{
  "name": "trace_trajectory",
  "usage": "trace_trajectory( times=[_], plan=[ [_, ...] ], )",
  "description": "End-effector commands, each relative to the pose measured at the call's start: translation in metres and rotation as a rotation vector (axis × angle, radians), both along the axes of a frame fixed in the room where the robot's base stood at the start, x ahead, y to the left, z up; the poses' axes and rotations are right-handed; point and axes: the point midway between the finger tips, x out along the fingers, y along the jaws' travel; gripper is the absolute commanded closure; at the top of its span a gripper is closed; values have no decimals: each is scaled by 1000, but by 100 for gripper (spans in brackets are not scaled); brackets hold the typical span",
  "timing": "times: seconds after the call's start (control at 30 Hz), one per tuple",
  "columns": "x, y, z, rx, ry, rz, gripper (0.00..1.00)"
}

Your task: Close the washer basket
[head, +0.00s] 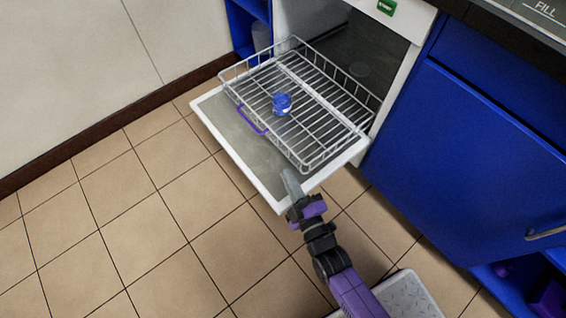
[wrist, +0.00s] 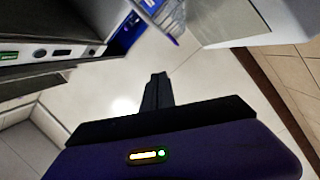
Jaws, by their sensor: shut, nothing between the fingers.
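The washer basket (head: 325,112) is a grey wire rack, pulled out of the washer over its lowered white door (head: 238,140). A purple handle (head: 252,121) is on its front side. A small blue item (head: 282,103) sits in the basket. My gripper (head: 290,180) is by the door's near edge, in front of the basket's near corner and apart from the purple handle. Its fingers are shut together and empty in the wrist view (wrist: 157,88). I cannot tell its height above the door.
The washer opening (head: 352,52) is behind the basket. A blue cabinet (head: 455,150) stands to the right, and a pale wall (head: 90,75) is on the left. Tiled floor (head: 150,225) is clear in front of the door.

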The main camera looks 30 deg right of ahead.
Motion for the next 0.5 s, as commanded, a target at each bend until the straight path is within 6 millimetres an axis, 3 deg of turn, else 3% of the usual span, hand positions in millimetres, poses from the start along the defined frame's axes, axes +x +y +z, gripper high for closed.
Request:
trace_trajectory(
  times=[0.03,0.17,0.3,0.5],
  plan=[
    [7,2,-19,-104,9,5,100],
    [-2,9,-43,-338,46,17,100],
    [-4,8,-42,-492,39,10,100],
    [3,8,-42,-547,37,8,100]
  ],
)
